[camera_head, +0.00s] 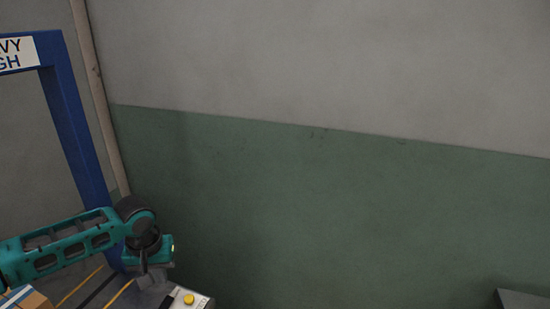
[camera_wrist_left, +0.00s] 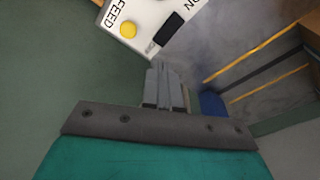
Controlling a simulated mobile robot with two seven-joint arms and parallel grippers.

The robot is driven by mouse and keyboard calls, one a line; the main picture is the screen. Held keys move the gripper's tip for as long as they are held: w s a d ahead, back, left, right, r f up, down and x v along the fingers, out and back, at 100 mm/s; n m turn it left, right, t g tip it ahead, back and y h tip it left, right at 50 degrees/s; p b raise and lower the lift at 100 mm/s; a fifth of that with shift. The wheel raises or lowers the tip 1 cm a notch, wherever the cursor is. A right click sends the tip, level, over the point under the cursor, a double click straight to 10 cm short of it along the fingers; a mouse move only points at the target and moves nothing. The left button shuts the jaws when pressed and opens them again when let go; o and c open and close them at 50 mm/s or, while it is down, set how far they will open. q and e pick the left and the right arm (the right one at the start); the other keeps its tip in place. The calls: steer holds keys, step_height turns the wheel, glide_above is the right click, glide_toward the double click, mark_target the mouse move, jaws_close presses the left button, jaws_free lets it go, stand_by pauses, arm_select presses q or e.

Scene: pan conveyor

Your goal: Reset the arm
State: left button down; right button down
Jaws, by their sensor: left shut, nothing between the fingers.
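My left arm comes in from the left in teal. Its gripper (camera_head: 144,264) points down beside a control box (camera_head: 205,303) in the head view's lower part. In the left wrist view the two grey fingers of my left gripper (camera_wrist_left: 162,68) are together, with nothing between them. Their tips are near the edge of the control box (camera_wrist_left: 118,35), which bears a yellow button (camera_wrist_left: 128,30), a black switch (camera_wrist_left: 169,28) and the word FEED. I cannot tell whether the tips touch the box. My right gripper is in neither view.
A blue frame (camera_head: 75,130) with a sign (camera_head: 18,53) stands at the left. A cardboard box (camera_head: 28,300) shows at the lower left. A green and grey wall (camera_head: 330,200) fills the back. A grey edge (camera_head: 522,299) shows at the lower right.

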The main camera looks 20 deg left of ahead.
arm_select(q)
steer(key=d+f+m, duration=0.1)
steer(key=d+f, duration=0.1)
steer(key=d, duration=0.1)
steer(key=d+f+m+t+h, duration=0.1)
steer(key=d+f, duration=0.1)
steer(key=d, duration=0.1)
steer(key=d+f+m+h, duration=0.1)
steer(key=d, duration=0.1)
steer(key=shift+s+d+f+t, duration=0.3)
steer(key=shift+d+f, duration=0.1)
steer(key=s+d+f+m+t+h, duration=0.1)
steer(key=s+d+f+m+t, duration=0.15)
steer(key=d, duration=0.45)
steer(key=s+d+f+m+t+h, duration=0.1)
steer(key=s+d+f+t+h, duration=0.1)
steer(key=s+d+t, duration=0.3)
steer(key=s, duration=0.1)
steer(key=s+y, duration=0.1)
steer(key=s, duration=0.1)
steer(key=s+m+y, duration=0.1)
steer(key=s, duration=0.1)
steer(key=shift+s+a, duration=0.2)
steer(key=shift+a, duration=0.15)
